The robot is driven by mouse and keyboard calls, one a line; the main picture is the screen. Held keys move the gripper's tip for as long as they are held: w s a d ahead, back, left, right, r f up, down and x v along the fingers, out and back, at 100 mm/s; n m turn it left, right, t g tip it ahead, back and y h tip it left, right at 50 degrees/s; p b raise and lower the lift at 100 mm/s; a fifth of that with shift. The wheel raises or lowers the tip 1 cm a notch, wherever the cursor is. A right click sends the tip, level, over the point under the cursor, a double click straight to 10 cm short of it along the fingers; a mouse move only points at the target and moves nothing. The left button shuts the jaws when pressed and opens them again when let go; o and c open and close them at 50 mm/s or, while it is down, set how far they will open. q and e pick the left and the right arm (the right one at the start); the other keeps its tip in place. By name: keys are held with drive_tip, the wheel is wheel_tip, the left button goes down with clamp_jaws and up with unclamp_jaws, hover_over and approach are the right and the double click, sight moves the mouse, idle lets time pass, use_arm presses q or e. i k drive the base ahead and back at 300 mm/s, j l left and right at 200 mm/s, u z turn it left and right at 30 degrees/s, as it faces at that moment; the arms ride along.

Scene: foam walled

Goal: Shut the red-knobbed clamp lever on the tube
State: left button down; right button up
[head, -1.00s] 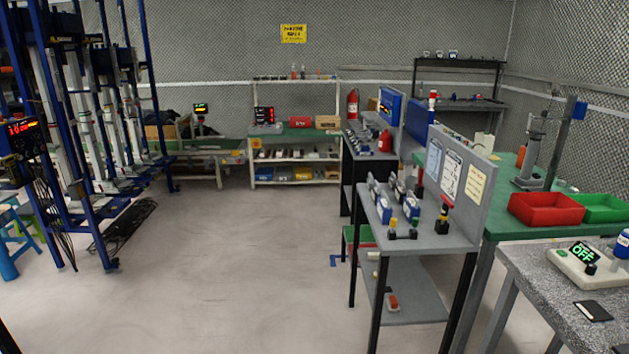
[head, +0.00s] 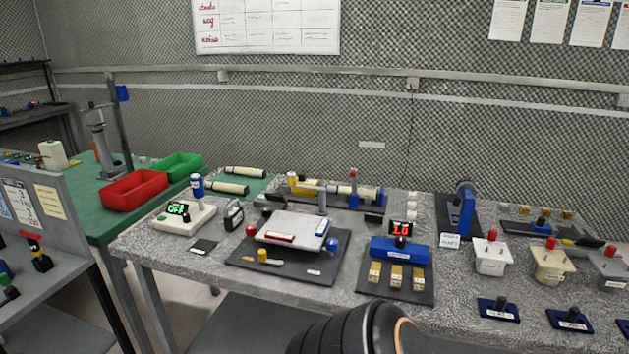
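A yellow part (head: 303,188) sits at the fixture's left end. Neither of my grippers is in view. A black arm link of mine with an orange ring shows at the bottom edge, well in front of the fixture.
A grey plate device (head: 293,231) on a black mat and a blue unit with a red display (head: 401,250) stand in front of the fixture. Boxes with red knobs (head: 493,256) stand at the right. Red (head: 133,190) and green bins are at the left.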

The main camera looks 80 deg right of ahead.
sight(353, 173)
drive_tip(key=z, duration=3.65)
